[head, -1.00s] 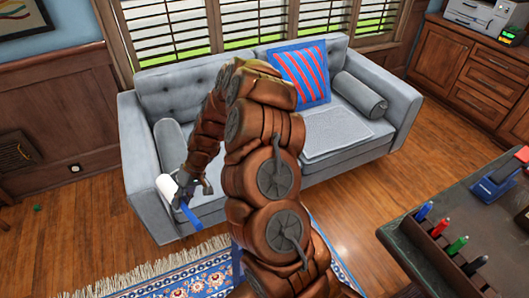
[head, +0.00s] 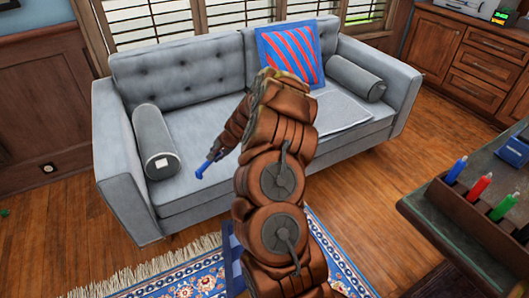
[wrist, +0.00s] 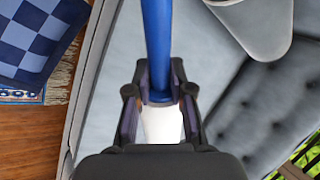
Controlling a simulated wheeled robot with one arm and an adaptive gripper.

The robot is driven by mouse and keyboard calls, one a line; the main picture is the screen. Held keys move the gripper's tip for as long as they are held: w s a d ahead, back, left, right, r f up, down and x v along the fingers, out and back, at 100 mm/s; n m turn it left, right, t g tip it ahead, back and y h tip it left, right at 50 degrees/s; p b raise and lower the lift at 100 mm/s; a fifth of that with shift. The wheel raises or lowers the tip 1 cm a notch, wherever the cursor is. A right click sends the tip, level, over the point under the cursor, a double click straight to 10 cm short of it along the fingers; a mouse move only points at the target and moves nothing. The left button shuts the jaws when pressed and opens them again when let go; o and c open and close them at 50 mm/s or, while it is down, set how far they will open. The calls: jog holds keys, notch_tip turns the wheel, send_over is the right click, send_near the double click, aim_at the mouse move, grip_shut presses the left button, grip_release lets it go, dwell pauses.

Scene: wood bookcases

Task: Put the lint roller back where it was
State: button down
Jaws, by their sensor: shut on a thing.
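The lint roller has a blue handle (head: 206,168) and a white roller head. My gripper (head: 217,152) is shut on it, over the left part of the grey sofa seat, to the right of the left bolster. In the wrist view the blue handle (wrist: 157,45) points away from the jaws (wrist: 160,98), and the white head (wrist: 162,123) lies between and behind them. The white head is hidden in the head view. I cannot tell whether the roller touches the seat.
The sofa (head: 185,62) carries a left bolster (head: 152,140), a right bolster (head: 356,77), a blue cushion with red stripes (head: 291,55) and a folded grey blanket (head: 325,112). A desk (head: 440,210) with several markers stands at the right. A patterned rug (head: 185,285) lies in front.

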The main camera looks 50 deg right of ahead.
jog(key=d+f+m+h+b, duration=0.1)
jog(key=d+f+m+b, duration=0.1)
jog(key=d, duration=0.2)
jog(key=d+f+m+h+b, duration=0.1)
jog(key=d+f+m+b, duration=0.1)
jog(key=d+b, duration=0.1)
jog(key=w+d+f+m+h+b, duration=0.1)
jog(key=d+f+m+b, duration=0.1)
jog(key=d, duration=0.3)
jog(key=shift+d+f+h, duration=0.1)
jog(key=shift+d+h, duration=0.2)
jog(key=shift+h, duration=0.1)
jog(key=shift+d+m+b, duration=0.3)
jog(key=shift+d+b, duration=0.1)
jog(key=shift+d, duration=0.1)
jog(key=d, duration=0.4)
jog(key=w+d+f+b, duration=0.1)
jog(key=d, duration=0.4)
jog(key=w+d+b, duration=0.1)
jog(key=d, duration=0.4)
jog(key=shift+d+f, duration=0.1)
jog(key=shift+f, duration=0.15)
jog(key=shift+w+d+b, duration=0.15)
jog(key=shift+d+b, duration=0.15)
jog(key=shift+d, duration=0.35)
jog(key=shift+d, duration=0.1)
notch_tip(320, 180, down, 4)
jog(key=shift+r+b, duration=0.1)
jog(key=shift+b, duration=0.6)
jog(key=shift+r, duration=0.15)
